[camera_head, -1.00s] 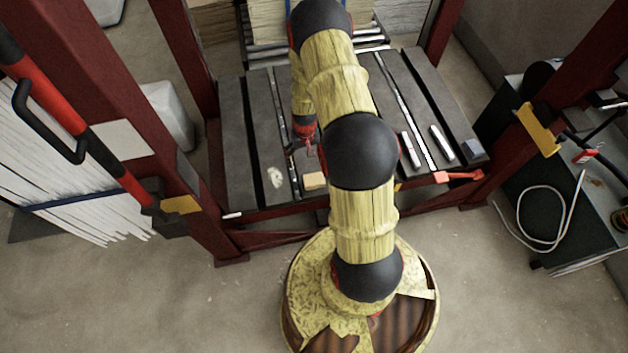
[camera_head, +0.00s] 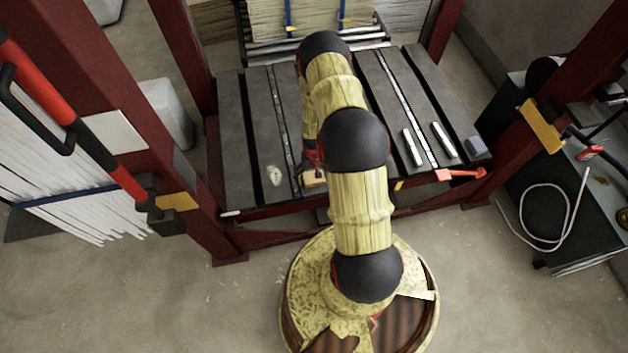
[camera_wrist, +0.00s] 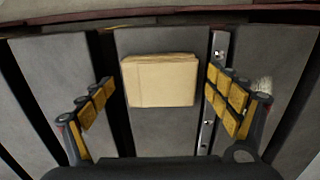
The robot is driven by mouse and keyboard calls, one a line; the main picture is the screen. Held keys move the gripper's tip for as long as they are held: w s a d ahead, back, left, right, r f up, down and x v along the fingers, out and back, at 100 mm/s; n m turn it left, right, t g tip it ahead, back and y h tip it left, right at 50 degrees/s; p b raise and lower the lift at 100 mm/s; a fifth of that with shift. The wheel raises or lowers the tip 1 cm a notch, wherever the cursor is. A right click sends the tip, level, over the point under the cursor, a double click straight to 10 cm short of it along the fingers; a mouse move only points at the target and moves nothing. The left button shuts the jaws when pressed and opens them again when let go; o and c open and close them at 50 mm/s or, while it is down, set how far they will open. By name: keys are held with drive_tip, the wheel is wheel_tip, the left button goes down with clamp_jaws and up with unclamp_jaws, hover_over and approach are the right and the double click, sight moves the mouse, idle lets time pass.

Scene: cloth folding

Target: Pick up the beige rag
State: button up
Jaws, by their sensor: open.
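The beige rag (camera_wrist: 160,82) is a folded, flat rectangle lying on the grey slatted table. In the wrist view it sits between the two spread fingers of my gripper (camera_wrist: 159,88), with a gap on each side. In the head view only part of the rag (camera_head: 314,181) shows near the table's front edge. My gripper (camera_head: 312,163) is there just behind and above it, mostly hidden by my arm. The gripper is open and empty. How high the fingertips are above the table is hard to tell.
The grey table (camera_head: 236,150) has long grooves and a red frame. A pale object (camera_head: 275,176) lies left of the rag. Metal bars (camera_head: 412,147), a grey block (camera_head: 474,147) and a red tool (camera_head: 459,175) lie to the right. Red posts (camera_head: 110,110) flank the table.

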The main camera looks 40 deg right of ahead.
drive_tip(key=shift+c, duration=1.3)
drive_tip(key=c, duration=0.9)
drive_tip(key=shift+c, duration=0.2)
drive_tip(key=shift+r, duration=0.2)
wheel_tip(320, 180, up, 3)
drive_tip(key=shift+r+p, duration=0.2)
drive_tip(key=shift+p, duration=0.9)
drive_tip(key=s+a+r+p, duration=0.4)
drive_tip(key=s+r, duration=0.5)
drive_tip(key=s, duration=0.4)
drive_tip(key=shift+a, duration=0.55)
